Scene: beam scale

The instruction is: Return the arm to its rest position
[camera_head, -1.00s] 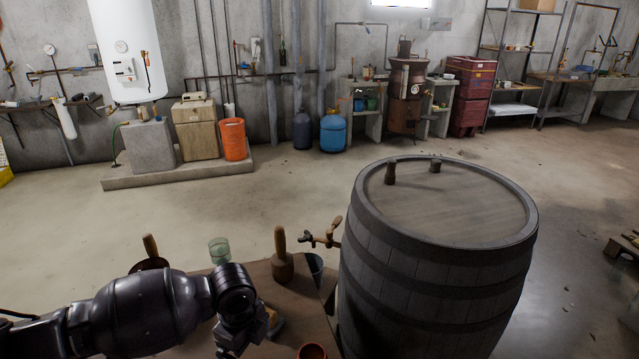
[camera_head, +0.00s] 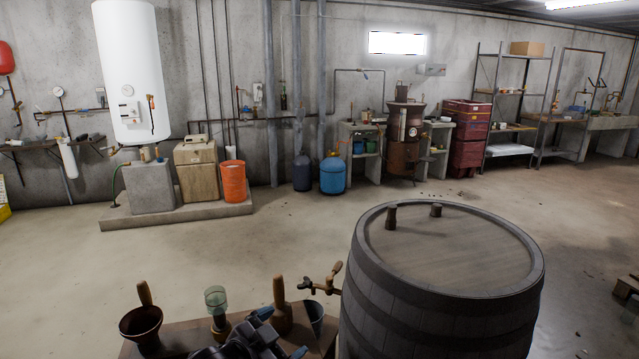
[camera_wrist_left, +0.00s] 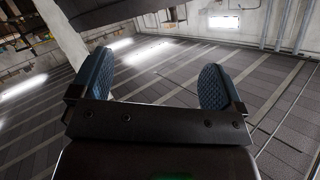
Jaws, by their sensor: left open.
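My left gripper (camera_head: 281,334) is at the bottom edge of the head view, in front of the wooden table. Its two blue-padded fingers are apart. The rest of my left arm is almost wholly below the head view. My right gripper does not show.
The small table (camera_head: 176,338) carries a brown mortar with pestle (camera_head: 141,325), a green glass cup (camera_head: 216,300), a wooden mallet-like tool (camera_head: 280,309) and a grey cup (camera_head: 314,317). A large barrel (camera_head: 455,245) with a tap (camera_head: 324,283) stands at right. Open floor lies behind.

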